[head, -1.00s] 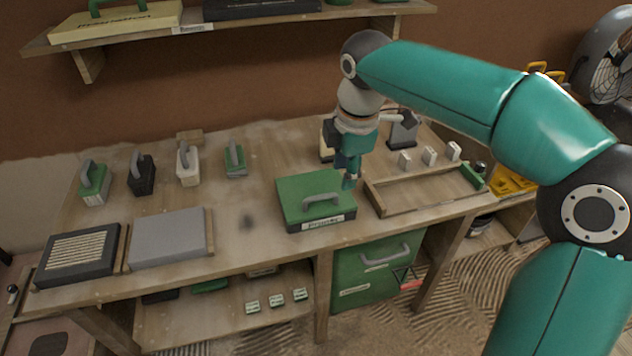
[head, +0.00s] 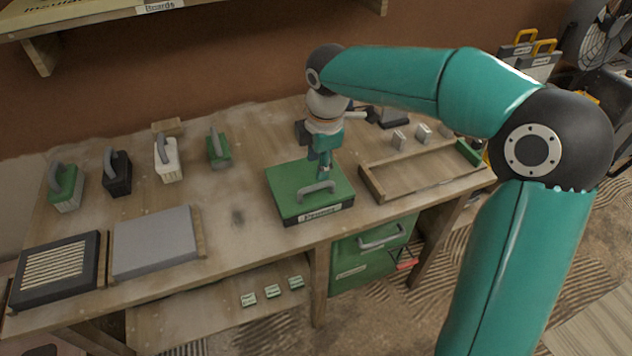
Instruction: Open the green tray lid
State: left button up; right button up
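The green tray lid (head: 285,190) is a flat green cover on a box with a white label on its front, at the middle of the workbench. It lies flat and looks closed. A grey bar handle (head: 318,188) stands on it. My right gripper (head: 324,175) points down over the lid, just behind the handle in the picture. Whether it touches the handle is unclear. Its fingers are small and overlap, so their opening cannot be judged. My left gripper is out of view.
An open wooden tray (head: 400,189) lies close on the right. Several handled tools, such as the white one (head: 168,165), stand at the left rear. A grey slab (head: 155,240) and a black framed box (head: 60,268) lie at front left. A green drawer (head: 372,255) is below.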

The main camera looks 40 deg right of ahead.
aim_at(316, 186)
jog(key=f, duration=0.2)
jog(key=w+f, duration=0.1)
jog(key=f, duration=0.5)
jog(key=shift+w+d, duration=0.2)
jog(key=shift+d, duration=0.05)
grip_shut()
